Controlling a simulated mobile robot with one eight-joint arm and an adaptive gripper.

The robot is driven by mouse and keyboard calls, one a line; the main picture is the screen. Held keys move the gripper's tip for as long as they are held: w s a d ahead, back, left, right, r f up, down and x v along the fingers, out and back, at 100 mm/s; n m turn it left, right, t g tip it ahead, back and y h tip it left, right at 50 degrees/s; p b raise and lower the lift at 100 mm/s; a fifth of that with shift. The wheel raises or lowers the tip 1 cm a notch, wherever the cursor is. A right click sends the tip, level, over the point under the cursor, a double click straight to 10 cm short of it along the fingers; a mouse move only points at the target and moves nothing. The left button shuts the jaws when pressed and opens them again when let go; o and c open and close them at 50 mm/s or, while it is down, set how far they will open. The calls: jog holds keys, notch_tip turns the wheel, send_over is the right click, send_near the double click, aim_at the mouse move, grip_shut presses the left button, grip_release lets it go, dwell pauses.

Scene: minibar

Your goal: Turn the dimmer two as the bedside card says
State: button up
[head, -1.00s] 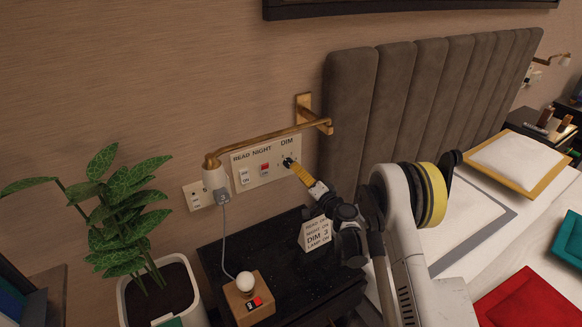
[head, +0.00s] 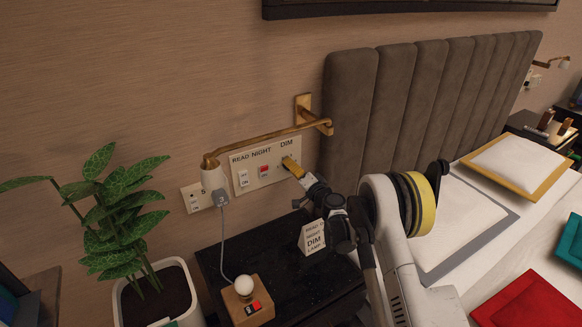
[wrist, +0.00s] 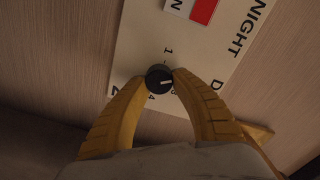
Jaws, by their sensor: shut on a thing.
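The dimmer knob (wrist: 159,79) is small, round and dark, on the cream wall panel (wrist: 180,50) under the letters DIM. In the wrist view my gripper (wrist: 160,82) has its two yellow fingers on either side of the knob, shut on it. A pale pointer line on the knob points to the right in that view. A 1 shows above the knob and a 4 below it; other marks are partly covered by the fingers. In the head view my gripper (head: 291,168) covers the knob.
A brass wall lamp arm (head: 260,139) runs just above the panel. The black nightstand (head: 270,250) below holds a small wooden lamp (head: 243,297). The padded headboard (head: 400,110) stands close on the right.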

jog(key=shift+m, duration=0.4)
jog(key=m, duration=0.4)
jog(key=shift+w+f+m, duration=0.1)
jog(key=shift+m, duration=0.3)
jog(key=m, duration=0.6)
jog(key=shift+f, duration=0.15)
dwell(0.3)
jog(key=o, duration=1.2)
jog(key=shift+c, duration=0.2)
jog(key=v, duration=1.2)
